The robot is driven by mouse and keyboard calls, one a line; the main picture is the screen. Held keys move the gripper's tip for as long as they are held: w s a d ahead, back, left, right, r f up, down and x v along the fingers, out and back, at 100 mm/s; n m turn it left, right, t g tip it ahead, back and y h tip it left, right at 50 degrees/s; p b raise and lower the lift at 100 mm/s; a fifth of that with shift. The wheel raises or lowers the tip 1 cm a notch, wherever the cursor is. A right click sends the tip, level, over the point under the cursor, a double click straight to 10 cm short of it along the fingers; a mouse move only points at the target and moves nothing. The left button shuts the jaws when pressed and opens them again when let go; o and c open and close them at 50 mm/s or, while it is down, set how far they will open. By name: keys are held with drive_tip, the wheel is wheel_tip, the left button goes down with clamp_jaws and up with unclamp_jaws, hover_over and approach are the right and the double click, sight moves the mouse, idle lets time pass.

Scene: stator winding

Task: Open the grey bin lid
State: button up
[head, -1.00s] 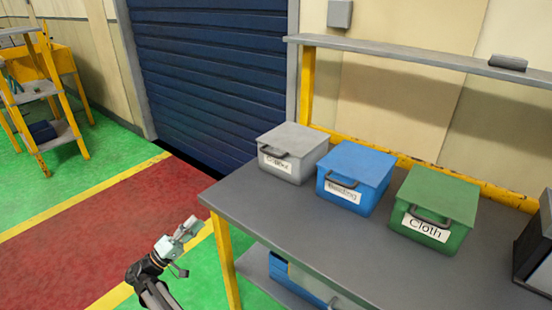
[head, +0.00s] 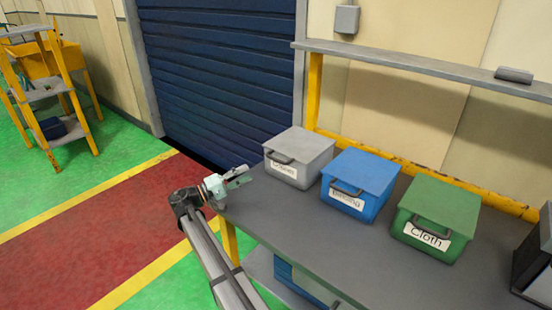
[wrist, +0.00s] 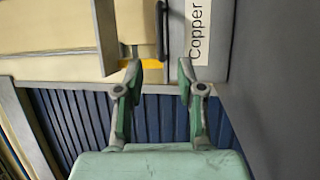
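The grey bin (head: 299,157) stands on the grey workbench at its left end, lid shut, with a dark handle (head: 281,158) and a white label on its front. In the wrist view the grey bin (wrist: 218,50) appears sideways at the top, its label reading "Copper" and its dark handle (wrist: 162,30) beside it. My gripper (head: 240,177) is over the left edge of the bench, a little left of the bin's front and apart from it. In the wrist view my gripper (wrist: 158,75) has its two green fingers spread with nothing between them.
A blue bin (head: 357,184) and a green bin (head: 437,216) stand to the right on the workbench (head: 320,245). A shelf (head: 430,70) runs above the back. The bench front is clear. A blue shutter (head: 215,80) stands behind, and a yellow rack (head: 55,95) far left.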

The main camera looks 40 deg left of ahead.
sight(276, 160)
drive_tip(key=p+x, duration=0.2)
drive_tip(key=x, duration=1.1)
drive_tip(key=shift+r+p, duration=0.1)
drive_tip(key=shift+p, duration=0.3)
clamp_jaws()
